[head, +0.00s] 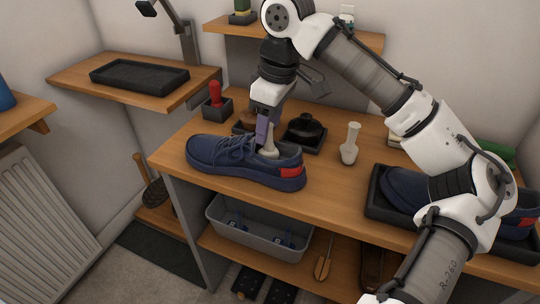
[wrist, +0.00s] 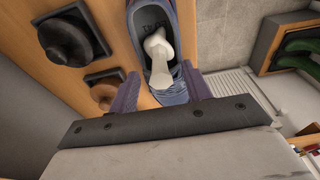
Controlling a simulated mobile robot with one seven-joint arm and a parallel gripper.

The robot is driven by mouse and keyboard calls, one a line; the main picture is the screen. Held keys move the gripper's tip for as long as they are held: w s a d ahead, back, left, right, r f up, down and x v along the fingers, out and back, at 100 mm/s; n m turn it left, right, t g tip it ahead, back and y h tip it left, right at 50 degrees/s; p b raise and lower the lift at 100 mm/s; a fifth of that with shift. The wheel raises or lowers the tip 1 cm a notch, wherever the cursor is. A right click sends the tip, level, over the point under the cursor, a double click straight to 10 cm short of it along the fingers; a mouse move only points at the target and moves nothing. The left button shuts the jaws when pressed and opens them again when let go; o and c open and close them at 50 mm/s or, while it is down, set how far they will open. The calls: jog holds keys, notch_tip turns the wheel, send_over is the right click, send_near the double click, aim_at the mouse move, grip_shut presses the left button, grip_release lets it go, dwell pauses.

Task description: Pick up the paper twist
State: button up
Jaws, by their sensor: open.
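A white paper twist (head: 270,149) stands in the opening of the navy shoe (head: 230,160) with a red heel patch, on the bench top. In the wrist view the paper twist (wrist: 159,62) shows pale inside the shoe (wrist: 145,15), between my finger pads. My gripper (head: 262,135) is over the shoe opening with its purple fingers pointing down, beside the twist. In the wrist view my gripper (wrist: 162,85) is open, one finger on each side of the shoe. Contact with the twist cannot be told.
A similar white object (head: 349,144) stands on the bench to the right. Another navy shoe (head: 405,187) lies in a black tray at right. A grey bin (head: 260,234) sits below.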

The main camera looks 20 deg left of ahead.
jog(key=shift+a+f, duration=0.1)
jog(key=shift+f, duration=0.5)
grip_shut()
